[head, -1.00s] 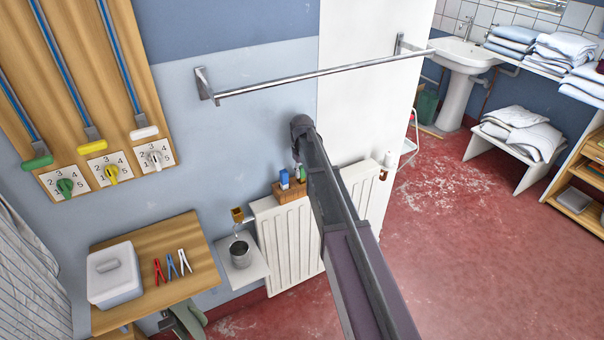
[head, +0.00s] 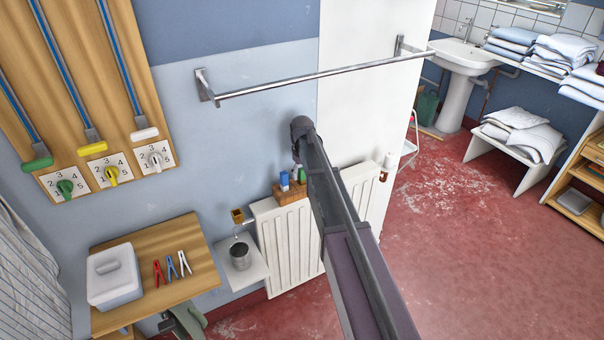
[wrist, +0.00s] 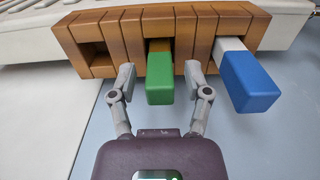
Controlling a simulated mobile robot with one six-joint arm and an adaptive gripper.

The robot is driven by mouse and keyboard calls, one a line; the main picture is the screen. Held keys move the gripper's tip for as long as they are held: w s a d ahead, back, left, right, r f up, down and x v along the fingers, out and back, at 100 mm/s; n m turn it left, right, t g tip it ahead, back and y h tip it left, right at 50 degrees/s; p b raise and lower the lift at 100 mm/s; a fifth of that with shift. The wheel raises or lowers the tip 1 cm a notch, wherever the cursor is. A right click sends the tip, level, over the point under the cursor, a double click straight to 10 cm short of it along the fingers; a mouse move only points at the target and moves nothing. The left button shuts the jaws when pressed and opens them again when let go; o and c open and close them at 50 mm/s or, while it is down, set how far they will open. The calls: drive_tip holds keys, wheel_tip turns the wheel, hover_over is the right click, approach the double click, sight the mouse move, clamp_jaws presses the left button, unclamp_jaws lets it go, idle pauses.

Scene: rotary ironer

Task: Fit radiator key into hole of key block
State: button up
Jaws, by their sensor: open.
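The wooden key block (wrist: 187,30) is on the white radiator, seen close in the wrist view and also in the head view (head: 288,194). A green-handled key (wrist: 159,84) stands out of a middle hole of the block, with a yellowish part showing behind the handle. A blue-handled key (wrist: 249,82) stands out of a hole on the right, with a pale shank showing. A square hole (wrist: 92,54) at the left is empty. My gripper (wrist: 160,72) is open, with one finger on each side of the green handle and small gaps visible. The head view mostly hides my gripper behind my arm.
The radiator (head: 288,240) is below the block. A towel rail (head: 320,76) crosses the wall above. To the left, a metal cup (head: 240,256) is by a white shelf, and a wooden table (head: 185,262) bears a white box (head: 114,278) and clothes pegs (head: 172,267).

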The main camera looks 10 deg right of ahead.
wheel_tip(320, 180, up, 12)
drive_tip(key=p, duration=1.1)
drive_tip(key=shift+p, duration=0.4)
idle(0.3)
drive_tip(key=s+m, duration=0.3)
drive_tip(key=s, duration=2.6)
drive_tip(key=shift+m, duration=0.3)
